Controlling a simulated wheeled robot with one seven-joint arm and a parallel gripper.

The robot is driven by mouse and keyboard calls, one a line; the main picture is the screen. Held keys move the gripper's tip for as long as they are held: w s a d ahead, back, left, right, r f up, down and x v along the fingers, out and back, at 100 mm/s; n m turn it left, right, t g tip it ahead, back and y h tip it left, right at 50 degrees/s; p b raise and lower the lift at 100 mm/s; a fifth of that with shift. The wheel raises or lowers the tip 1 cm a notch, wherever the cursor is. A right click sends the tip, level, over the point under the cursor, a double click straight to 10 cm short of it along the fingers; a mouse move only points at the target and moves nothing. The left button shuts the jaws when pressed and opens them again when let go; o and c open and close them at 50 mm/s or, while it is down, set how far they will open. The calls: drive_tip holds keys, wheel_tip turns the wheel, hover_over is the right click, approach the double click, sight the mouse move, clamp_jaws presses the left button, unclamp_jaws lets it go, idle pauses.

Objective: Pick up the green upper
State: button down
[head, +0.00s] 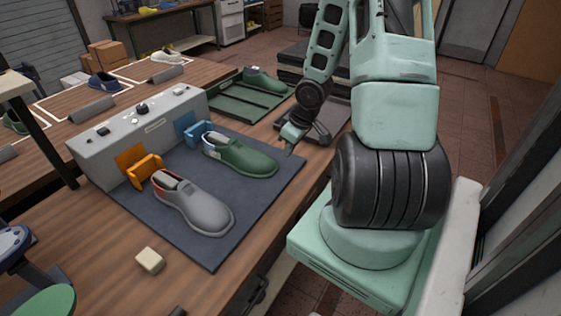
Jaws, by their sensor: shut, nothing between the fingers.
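Another green upper (257,79) sits in a green tray farther back. My gripper (289,150) is small in view, just right of the nearer green upper's toe. It is shut and holds nothing. Whether it touches that toe is unclear.
The grey fixture box (145,133) stands behind the mat. The green tray (232,104) lies behind the mat, near a dark stand (318,125). A beige block (150,260) lies on the wooden bench at the front. The mat's right side is clear.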

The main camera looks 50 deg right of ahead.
sight(266, 162)
drive_tip(key=b+x, duration=0.3)
drive_tip(key=x, duration=0.7)
drive_tip(key=w, duration=0.1)
drive_tip(key=w+p, duration=0.1)
drive_tip(key=w, duration=0.1)
drive_tip(key=shift+w+r, duration=0.1)
drive_tip(key=shift+r, duration=0.25)
drive_tip(key=shift+w+a+f, duration=0.1)
drive_tip(key=shift+w, duration=0.3)
drive_tip(key=shift+w+p, duration=0.4)
drive_tip(key=shift+p, duration=0.15)
drive_tip(key=shift+w+a, duration=0.1)
drive_tip(key=shift+w, duration=0.3)
